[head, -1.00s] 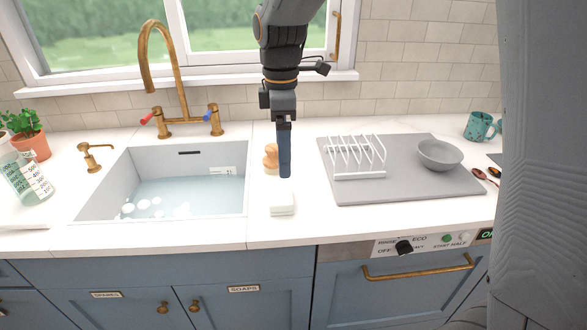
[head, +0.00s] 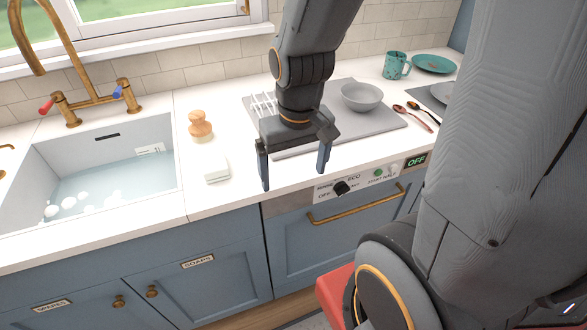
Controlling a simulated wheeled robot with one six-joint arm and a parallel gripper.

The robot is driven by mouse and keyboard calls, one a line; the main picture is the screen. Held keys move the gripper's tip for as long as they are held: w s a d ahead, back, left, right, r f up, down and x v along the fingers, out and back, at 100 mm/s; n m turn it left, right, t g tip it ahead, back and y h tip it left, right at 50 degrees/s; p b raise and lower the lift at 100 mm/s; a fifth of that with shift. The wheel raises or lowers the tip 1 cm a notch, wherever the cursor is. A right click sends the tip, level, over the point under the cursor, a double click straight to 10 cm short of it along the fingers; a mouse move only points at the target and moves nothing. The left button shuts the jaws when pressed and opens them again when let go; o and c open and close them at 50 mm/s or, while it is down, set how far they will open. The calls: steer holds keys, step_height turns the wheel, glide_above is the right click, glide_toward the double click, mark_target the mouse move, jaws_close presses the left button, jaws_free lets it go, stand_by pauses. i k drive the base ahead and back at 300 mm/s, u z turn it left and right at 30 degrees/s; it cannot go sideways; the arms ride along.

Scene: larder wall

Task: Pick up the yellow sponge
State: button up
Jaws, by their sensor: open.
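I see no yellow sponge in the head view. My gripper (head: 294,178) is open and empty, fingers pointing down, over the counter's front edge by the dishwasher. To its left on the counter lies a small white block (head: 214,168), apart from the gripper; I cannot tell what it is. Behind that block stands an orange-brown knobbed wooden thing (head: 200,124), perhaps a brush. My arm hides part of the counter and the drying mat behind it.
The sink (head: 160,180) with water and suds is at left, beside a brass tap (head: 70,108). A grey mat (head: 385,122) holds a white rack (head: 262,106) and a grey bowl (head: 361,96). Spoons (head: 418,114), a teal mug (head: 396,66) and a teal plate (head: 434,63) are at right.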

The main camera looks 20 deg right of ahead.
mark_target(215, 167)
steer(key=k, duration=1.25)
steer(key=u, duration=0.7)
steer(key=i, duration=1.55)
steer(key=z, duration=0.75)
